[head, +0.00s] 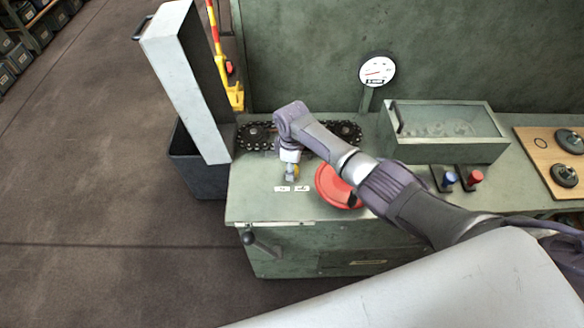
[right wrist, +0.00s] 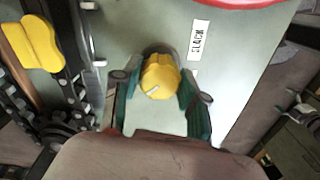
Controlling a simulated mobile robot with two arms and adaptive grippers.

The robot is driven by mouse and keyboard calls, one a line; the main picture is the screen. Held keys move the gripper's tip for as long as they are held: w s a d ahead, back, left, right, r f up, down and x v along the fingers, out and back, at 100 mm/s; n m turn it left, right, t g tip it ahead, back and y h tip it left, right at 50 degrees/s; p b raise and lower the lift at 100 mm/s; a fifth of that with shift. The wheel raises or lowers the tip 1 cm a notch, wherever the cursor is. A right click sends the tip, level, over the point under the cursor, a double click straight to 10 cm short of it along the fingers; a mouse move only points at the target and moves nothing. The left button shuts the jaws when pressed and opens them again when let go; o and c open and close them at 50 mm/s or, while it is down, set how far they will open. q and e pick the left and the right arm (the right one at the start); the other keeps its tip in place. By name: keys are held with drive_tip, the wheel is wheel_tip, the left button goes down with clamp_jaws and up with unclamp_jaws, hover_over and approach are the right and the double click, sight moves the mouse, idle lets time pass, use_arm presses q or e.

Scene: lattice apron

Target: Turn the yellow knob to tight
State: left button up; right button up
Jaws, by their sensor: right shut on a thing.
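The yellow knob (right wrist: 160,77) sits between my right gripper's fingers in the right wrist view, with a short white mark on its face. In the head view it is mostly hidden behind the gripper. My right gripper (head: 291,178) points down at the bench's near left part; its green-padded fingers (right wrist: 157,103) are shut on the knob from both sides. A white label reading "SLACK" (right wrist: 200,40) lies beside the knob; two small labels (head: 292,188) show in front of it in the head view, too small to read. My left gripper is not in view.
A black chain (head: 257,136) runs behind the knob, with a yellow winged piece (right wrist: 32,43) by it. A red disc (head: 338,187) lies right of the knob. A glass-topped box (head: 445,150), a dial gauge (head: 377,71) and a tall pale panel (head: 180,75) stand around.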

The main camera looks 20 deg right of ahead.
drive_tip(key=n, duration=0.4)
drive_tip(key=shift+w+n+b, duration=0.1)
drive_tip(key=shift+n+b, duration=0.55)
drive_tip(key=shift+n, duration=1.95)
drive_tip(key=shift+r, duration=0.1)
drive_tip(key=o, duration=1.1)
drive_tip(key=shift+o, duration=0.2)
wheel_tip(320, 180, up, 12)
